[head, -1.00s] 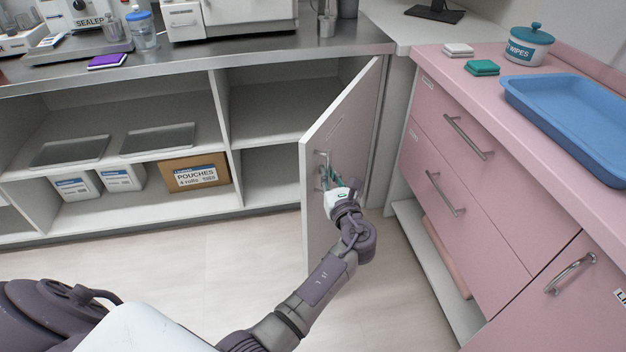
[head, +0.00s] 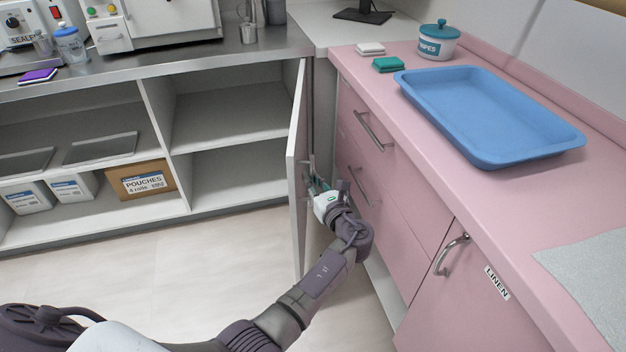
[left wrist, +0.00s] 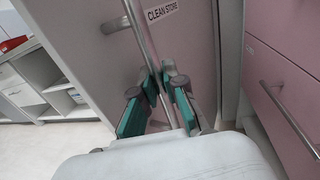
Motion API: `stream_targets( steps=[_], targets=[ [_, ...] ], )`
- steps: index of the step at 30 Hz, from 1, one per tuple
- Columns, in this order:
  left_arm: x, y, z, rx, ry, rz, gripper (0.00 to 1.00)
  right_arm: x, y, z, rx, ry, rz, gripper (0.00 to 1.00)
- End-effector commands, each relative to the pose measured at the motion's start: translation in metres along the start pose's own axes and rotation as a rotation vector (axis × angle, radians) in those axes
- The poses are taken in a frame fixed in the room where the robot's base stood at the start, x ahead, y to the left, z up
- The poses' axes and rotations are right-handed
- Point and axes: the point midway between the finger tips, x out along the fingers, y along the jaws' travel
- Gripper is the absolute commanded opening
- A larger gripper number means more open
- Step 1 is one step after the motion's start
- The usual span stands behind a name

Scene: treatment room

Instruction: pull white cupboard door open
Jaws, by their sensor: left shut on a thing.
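The white cupboard door (head: 297,170) stands wide open in the head view, seen nearly edge-on and swung out from the steel-topped counter. My left gripper (head: 316,182) is at the door's handle side, on the face turned toward the pink cabinet. In the left wrist view the green-padded fingers of my left gripper (left wrist: 160,88) are shut around the door's long metal bar handle (left wrist: 147,50). The door face (left wrist: 100,35) carries a "CLEAN STORE" label there. My right gripper is not in view.
The pink drawer cabinet (head: 405,215) stands close to the right of the door and my left arm, with protruding handles. The open cupboard's shelves (head: 225,130) are bare behind the door. A box of pouches (head: 142,180) sits left. The floor (head: 180,270) in front is clear.

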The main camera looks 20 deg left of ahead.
Motion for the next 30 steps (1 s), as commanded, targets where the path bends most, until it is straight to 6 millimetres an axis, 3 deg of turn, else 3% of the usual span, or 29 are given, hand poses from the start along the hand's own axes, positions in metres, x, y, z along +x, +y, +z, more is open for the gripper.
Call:
stream_targets(
  steps=[6, 7, 11, 22, 30],
  targets=[
    [0.001, 0.000, 0.000, 0.001, 0.001, -0.001, 0.00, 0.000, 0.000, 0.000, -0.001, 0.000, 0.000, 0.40],
    [0.001, 0.000, 0.000, 0.000, 0.001, -0.001, 0.14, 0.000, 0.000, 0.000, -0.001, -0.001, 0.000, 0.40],
    [0.001, 0.000, 0.001, 0.000, 0.000, -0.001, 0.36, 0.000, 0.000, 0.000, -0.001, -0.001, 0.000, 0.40],
    [0.001, 0.000, 0.005, -0.002, -0.001, -0.001, 0.37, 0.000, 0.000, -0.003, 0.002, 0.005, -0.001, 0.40],
    [0.001, 0.000, 0.052, -0.007, -0.002, -0.001, 0.37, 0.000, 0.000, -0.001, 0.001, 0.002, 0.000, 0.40]
  ],
)
